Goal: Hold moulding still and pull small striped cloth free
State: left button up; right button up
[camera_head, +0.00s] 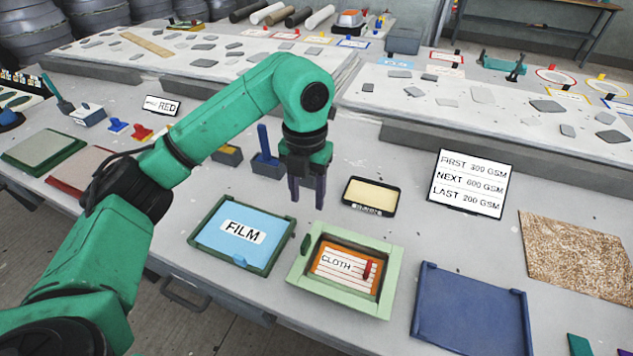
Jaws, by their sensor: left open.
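The small striped cloth (335,277) is a white, lined piece with an orange border and a "CLOTH" label. It lies inside a pale green, raised-rim moulding (297,273) at the front of the table. A red upright tab (369,269) stands at the cloth's right side. A dark green oval piece (306,244) sits at the moulding's left rim. My left gripper (307,204) points down with its two dark fingers apart and empty. It is above the table, behind the moulding and apart from it. My right gripper is not seen.
A blue "FILM" tray (205,219) stands left of the moulding, and an empty blue tray (470,308) to its right. A small black-rimmed tray (371,194) lies behind it. A sign (469,183) and a brown fibre mat (575,255) are farther right.

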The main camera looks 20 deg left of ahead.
aim_at(306, 240)
pick_arm(q)
jog(key=s+f, duration=0.1)
jog(key=s+f+p, duration=0.1)
jog(key=f, duration=0.1)
jog(key=s+f, duration=0.1)
jog(key=f, duration=0.1)
jog(key=shift+s+f, duration=0.15)
jog(key=shift+s, duration=0.2)
jog(key=f, duration=0.2)
jog(key=w+f+p, duration=0.1)
jog(key=f, duration=0.1)
jog(key=shift+w+f, duration=0.1)
jog(key=shift+f, duration=0.25)
notch_tip(306, 240, down, 3)
jog(key=shift+r+p, duration=0.2)
jog(key=shift+p, duration=0.15)
jog(key=shift+f, duration=0.4)
jog(key=shift+c, duration=0.3)
grip_shut()
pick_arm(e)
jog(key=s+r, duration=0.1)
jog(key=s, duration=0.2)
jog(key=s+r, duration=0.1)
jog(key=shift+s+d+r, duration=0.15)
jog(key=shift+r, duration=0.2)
